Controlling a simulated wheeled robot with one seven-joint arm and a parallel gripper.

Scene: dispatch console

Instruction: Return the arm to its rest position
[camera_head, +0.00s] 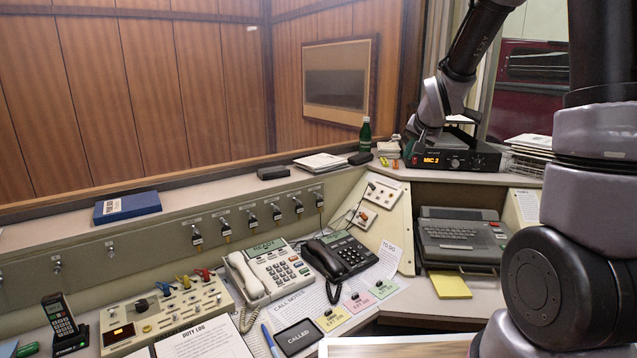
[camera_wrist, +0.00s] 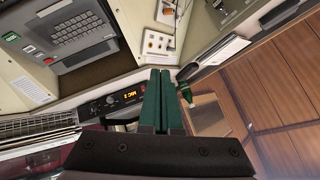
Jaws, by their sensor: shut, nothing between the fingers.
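My arm comes down from the top right in the head view, over the shelf at the back right. My gripper (camera_head: 408,152) hangs beside the black radio unit with the orange "MIC 2" display (camera_head: 455,158). In the wrist view the two green fingers of my gripper (camera_wrist: 161,74) lie together, shut with nothing between them. The radio unit (camera_wrist: 125,97) shows left of the fingers there. Whether the fingers touch anything on the shelf I cannot tell.
A green bottle (camera_head: 365,134) stands close left of my gripper, and papers (camera_head: 321,162) lie on the shelf. The grey typewriter-like keyboard unit (camera_head: 462,237) sits below.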

